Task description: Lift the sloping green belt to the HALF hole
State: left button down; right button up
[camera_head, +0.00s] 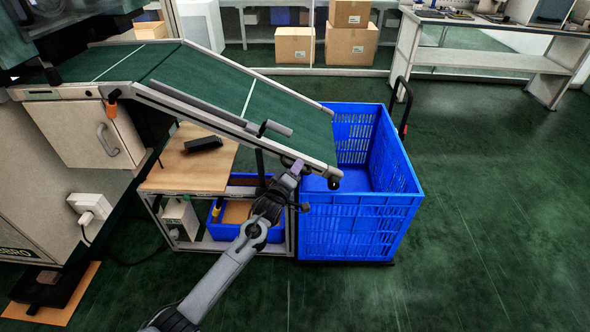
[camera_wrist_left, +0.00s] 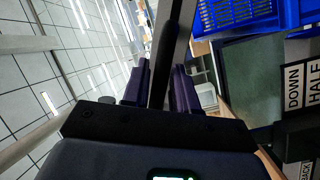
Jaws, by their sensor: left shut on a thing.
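The sloping green belt (camera_head: 215,85) runs down from the machine at the left to a lower end beside the blue crate. My left gripper (camera_head: 293,168) is at the near corner of this lower end. In the left wrist view, its purple fingers (camera_wrist_left: 162,88) are shut on a dark bar (camera_wrist_left: 168,50) that runs between them. The head view does not show the grip clearly. A label plate (camera_wrist_left: 300,85) in the left wrist view reads DOWN and HALF. The HALF hole itself cannot be made out. My right gripper is not in view.
A large blue crate (camera_head: 345,215) stands under and beside the belt's lower end. A wooden-topped stand (camera_head: 190,175) with a smaller blue bin (camera_head: 224,232) is below the belt. Cardboard boxes (camera_head: 349,45) stand at the back. The green floor to the right is clear.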

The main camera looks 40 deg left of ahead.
pick_arm(q)
jog(key=shift+n, duration=0.4)
jog(key=r+p, duration=0.1)
jog(key=d+r+p, duration=0.1)
jog(key=w+r+p, duration=0.1)
jog(key=shift+d+r, duration=0.2)
jog(key=shift+r, duration=0.2)
jog(key=shift+f, duration=0.15)
jog(key=c, duration=1)
grip_release()
jog(key=shift+o, duration=0.2)
jog(key=shift+s, duration=0.1)
